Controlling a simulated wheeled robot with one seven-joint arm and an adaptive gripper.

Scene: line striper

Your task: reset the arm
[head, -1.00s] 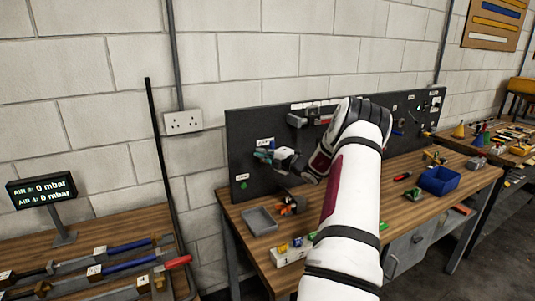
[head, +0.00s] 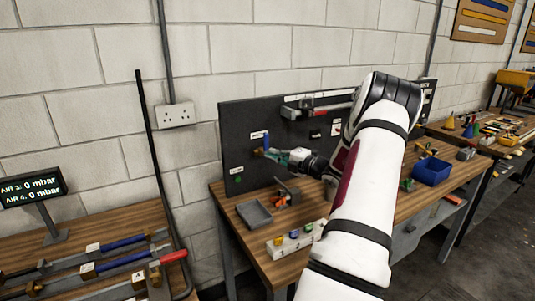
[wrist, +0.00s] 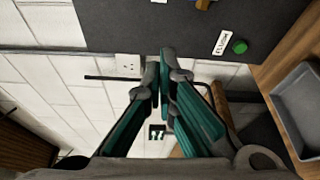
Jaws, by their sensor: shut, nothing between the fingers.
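My arm (head: 365,175) reaches over the workbench (head: 400,198), white with black bands and a dark red patch. My gripper (head: 266,152) is at its far end, in front of the left part of the black tool board (head: 232,130). Its teal fingers also show in the wrist view (wrist: 164,72), with their tips together and nothing between them. Whether the fingertips touch anything on the board cannot be told from the head view. My forearm hides part of the board and the bench.
On the bench are a grey tray (head: 254,213), an orange-and-black tool (head: 284,197), a white block (head: 290,242) with several coloured pieces, and a blue bin (head: 432,171). A black pole (head: 153,150) leans near the wall.

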